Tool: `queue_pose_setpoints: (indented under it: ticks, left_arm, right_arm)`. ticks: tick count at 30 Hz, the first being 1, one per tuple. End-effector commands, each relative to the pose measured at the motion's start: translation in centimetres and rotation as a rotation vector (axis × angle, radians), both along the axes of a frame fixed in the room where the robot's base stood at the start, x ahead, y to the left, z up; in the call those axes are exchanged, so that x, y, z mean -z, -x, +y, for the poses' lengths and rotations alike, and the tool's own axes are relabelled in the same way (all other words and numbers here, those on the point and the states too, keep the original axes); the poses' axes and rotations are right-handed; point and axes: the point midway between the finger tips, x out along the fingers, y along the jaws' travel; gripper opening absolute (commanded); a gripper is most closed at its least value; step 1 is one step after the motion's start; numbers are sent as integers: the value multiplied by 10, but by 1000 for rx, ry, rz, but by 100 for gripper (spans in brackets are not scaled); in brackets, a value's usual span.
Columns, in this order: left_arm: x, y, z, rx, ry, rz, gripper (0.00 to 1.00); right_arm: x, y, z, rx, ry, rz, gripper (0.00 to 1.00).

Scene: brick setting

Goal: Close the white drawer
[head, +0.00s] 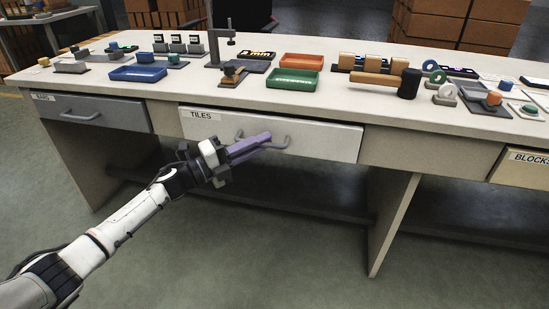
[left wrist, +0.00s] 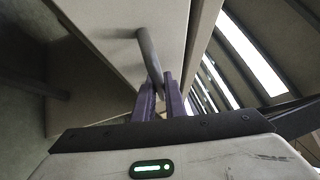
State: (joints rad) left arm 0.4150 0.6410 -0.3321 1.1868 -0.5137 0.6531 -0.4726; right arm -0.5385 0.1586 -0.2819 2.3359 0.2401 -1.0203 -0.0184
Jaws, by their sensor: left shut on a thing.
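The white drawer (head: 330,139), labelled TILES, is in the middle of the workbench front in the head view. Its front seems to stand a little out from the bench; how far is hard to tell. The drawer's grey bar handle (head: 284,141) shows beside my fingertips, and also in the left wrist view (left wrist: 148,52). My left gripper (head: 262,138) comes from the lower left, its purple fingers shut on the handle. In the left wrist view the fingers (left wrist: 159,85) lie on both sides of the bar. My right gripper is in neither view.
A grey drawer (head: 105,112) is at the left and a BLOCKS drawer (head: 525,168) at the right. The bench top holds a blue tray (head: 137,74), a green tray (head: 292,80) and a mallet (head: 409,84). The floor in front is clear.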

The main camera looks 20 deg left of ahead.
Motion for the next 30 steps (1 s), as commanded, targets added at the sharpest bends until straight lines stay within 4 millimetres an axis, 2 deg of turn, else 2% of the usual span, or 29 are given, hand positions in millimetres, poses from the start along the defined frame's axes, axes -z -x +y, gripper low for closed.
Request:
queue_pose_setpoints:
  ticks: [4, 15, 16, 19, 30]
  left_arm:
    - [0, -3, 10, -13, 1, 1, 0]
    - [-1, -6, 11, -20, 1, 1, 0]
    - [-2, -6, 12, -21, 1, 0, 14]
    - [-1, -6, 11, -19, 0, 1, 29]
    - [3, -4, 9, -16, -2, 7, 29]
  right_arm:
    - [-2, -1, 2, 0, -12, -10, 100]
    - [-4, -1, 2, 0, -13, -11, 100]
    - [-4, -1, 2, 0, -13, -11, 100]
    - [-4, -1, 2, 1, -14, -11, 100]
    - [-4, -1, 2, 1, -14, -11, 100]
